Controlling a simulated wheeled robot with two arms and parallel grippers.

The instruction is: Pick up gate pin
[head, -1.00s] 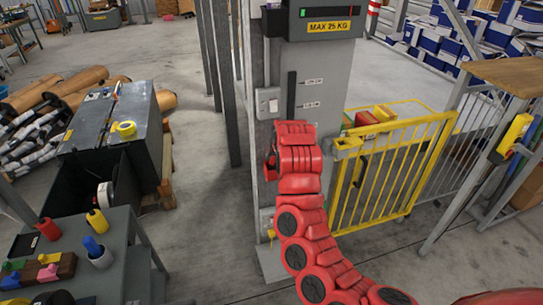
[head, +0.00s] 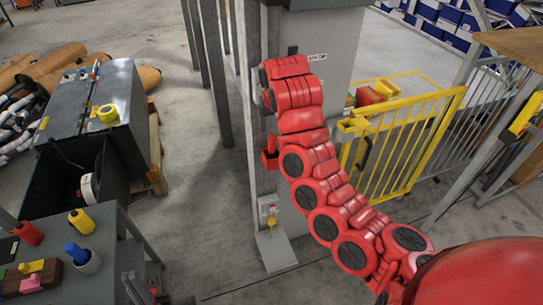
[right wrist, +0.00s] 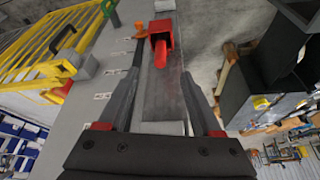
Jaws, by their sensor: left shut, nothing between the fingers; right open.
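A red pin (right wrist: 160,54), which looks like the gate pin, sits in a red holder (right wrist: 162,28) on the grey column. In the head view the pin (head: 270,144) stands up from the holder at the column's left side. My right gripper (right wrist: 161,75) is open and empty; its fingers point along the column towards the pin, apart from it. In the head view this gripper is hidden behind my red right arm. A dark part at the bottom edge of the head view appears to be my left gripper (head: 142,290), shut and away from the column.
The grey column (head: 335,75) stands beside a yellow gate (head: 405,150). A yellow tag or key (head: 271,224) hangs low on the column. A grey cart (head: 110,235) with several coloured handles and a black open cabinet (head: 60,165) stand left. The floor between is clear.

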